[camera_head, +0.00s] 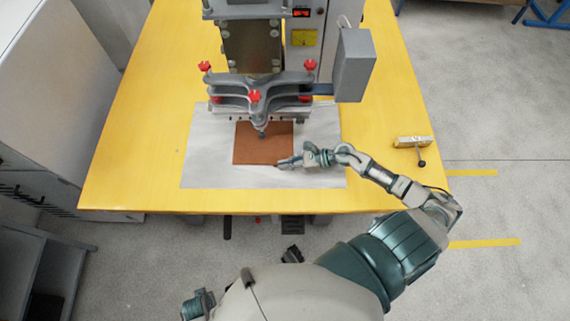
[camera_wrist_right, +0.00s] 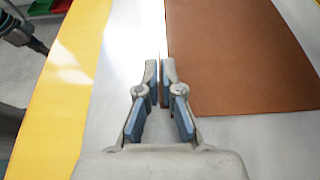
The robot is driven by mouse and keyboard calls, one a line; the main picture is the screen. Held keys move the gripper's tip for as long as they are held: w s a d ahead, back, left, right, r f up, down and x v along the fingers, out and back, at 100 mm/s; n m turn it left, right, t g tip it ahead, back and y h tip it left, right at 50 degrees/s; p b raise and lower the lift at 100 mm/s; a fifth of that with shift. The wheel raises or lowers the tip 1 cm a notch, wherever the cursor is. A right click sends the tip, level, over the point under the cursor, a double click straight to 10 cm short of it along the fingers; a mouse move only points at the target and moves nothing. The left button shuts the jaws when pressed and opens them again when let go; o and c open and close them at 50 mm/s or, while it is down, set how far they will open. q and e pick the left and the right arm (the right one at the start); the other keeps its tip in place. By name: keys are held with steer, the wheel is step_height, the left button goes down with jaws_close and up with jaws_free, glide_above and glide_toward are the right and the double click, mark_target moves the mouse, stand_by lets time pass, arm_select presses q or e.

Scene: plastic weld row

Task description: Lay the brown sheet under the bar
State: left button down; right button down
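The brown sheet (camera_head: 250,152) lies flat on a pale grey plate (camera_head: 208,165), with its far edge close to the machine's bar (camera_head: 240,117). The bar hides whether the sheet reaches under it. My right gripper (camera_head: 281,163) is at the sheet's near right corner. In the right wrist view its fingertips (camera_wrist_right: 159,76) are close together with only a thin gap, over the edge of the sheet (camera_wrist_right: 240,60). I see nothing clearly held between them. A part of my left arm shows at the bottom left, and its fingers cannot be made out.
The yellow table (camera_head: 130,140) carries the press (camera_head: 252,45) with red knobs and a grey box (camera_head: 354,65) at its right. A small clamp-like piece with a dark handle (camera_head: 413,142) lies at the right. The table's left side is clear.

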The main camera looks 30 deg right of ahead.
steer(key=shift+f, duration=0.2)
steer(key=shift+s, duration=0.1)
steer(key=c, duration=1.3)
jaws_free()
steer(key=shift+a, duration=0.35)
steer(key=shift+o, duration=0.3)
steer(key=shift+a+r, duration=0.1)
arm_select(q)
steer(key=shift+a+f, duration=0.1)
steer(key=shift+a, duration=0.3)
steer(key=shift+d, duration=0.15)
arm_select(e)
steer(key=shift+d, duration=0.25)
